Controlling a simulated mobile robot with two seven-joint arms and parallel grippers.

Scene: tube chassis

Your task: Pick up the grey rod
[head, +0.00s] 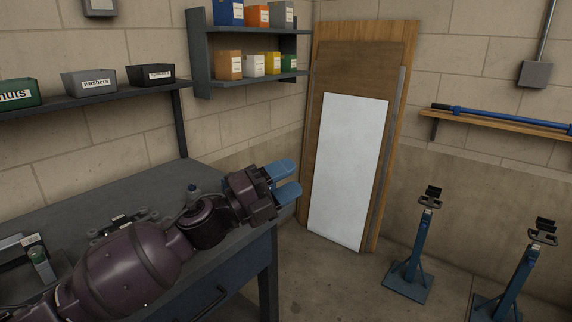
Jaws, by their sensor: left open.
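A long thin grey piece (387,160) leans upright along the right edge of the boards at the wall. It is the only grey rod-like thing that I can make out, and I cannot tell if it is round or flat. My left gripper (291,180) is open, with its two blue fingers apart and nothing between them. It is above the right end of the workbench, to the left of the grey piece and apart from it. My right gripper is out of view.
The workbench (170,205) lies under my left arm. A white panel (347,170) leans on brown boards (365,55). Two blue stands (410,262) (513,280) stand on the floor. A blue bar (510,117) lies on a wooden shelf (480,125). Boxes fill the wall shelves (255,77).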

